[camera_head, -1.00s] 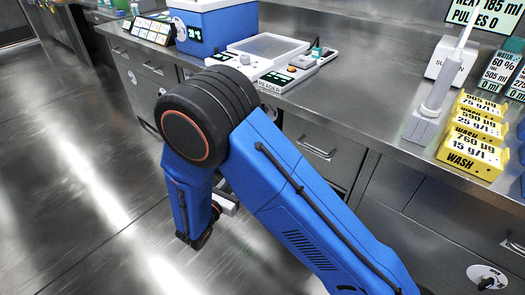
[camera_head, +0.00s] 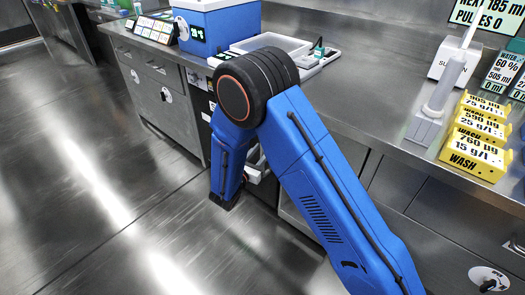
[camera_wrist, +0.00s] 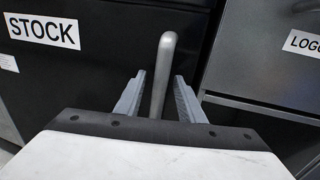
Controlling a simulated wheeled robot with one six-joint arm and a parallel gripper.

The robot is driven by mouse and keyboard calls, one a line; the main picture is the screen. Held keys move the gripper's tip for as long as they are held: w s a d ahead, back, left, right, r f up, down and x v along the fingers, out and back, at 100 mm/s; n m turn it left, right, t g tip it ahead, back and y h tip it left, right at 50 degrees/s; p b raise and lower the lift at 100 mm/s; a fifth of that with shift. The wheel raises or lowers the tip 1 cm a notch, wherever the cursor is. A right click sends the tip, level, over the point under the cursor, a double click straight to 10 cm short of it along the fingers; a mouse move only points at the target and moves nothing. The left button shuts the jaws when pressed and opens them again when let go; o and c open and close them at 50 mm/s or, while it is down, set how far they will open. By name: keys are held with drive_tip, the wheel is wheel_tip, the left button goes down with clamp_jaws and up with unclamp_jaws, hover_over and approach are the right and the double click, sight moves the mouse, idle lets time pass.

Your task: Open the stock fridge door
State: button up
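The stock fridge door (camera_wrist: 90,75) is a dark panel with a white "STOCK" label, filling the left of the wrist view; it looks shut. Its grey bar handle (camera_wrist: 168,60) stands upright near the door's right edge. My gripper (camera_wrist: 157,92) is open, with one finger on each side of the handle. I cannot tell whether either finger touches it. In the head view my blue arm reaches down beside the counter front, and it hides most of the fridge and its handle.
A grey drawer front with a "LOGG" label (camera_wrist: 302,43) is right of the fridge. The steel counter (camera_head: 375,122) overhangs above, bearing yellow wash blocks (camera_head: 475,152) and a blue box (camera_head: 218,25). The floor (camera_head: 90,200) at left is clear.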

drive_tip(key=shift+w+d, duration=0.3)
drive_tip(key=shift+w, duration=0.2)
clamp_jaws()
drive_tip(key=shift+a, duration=0.1)
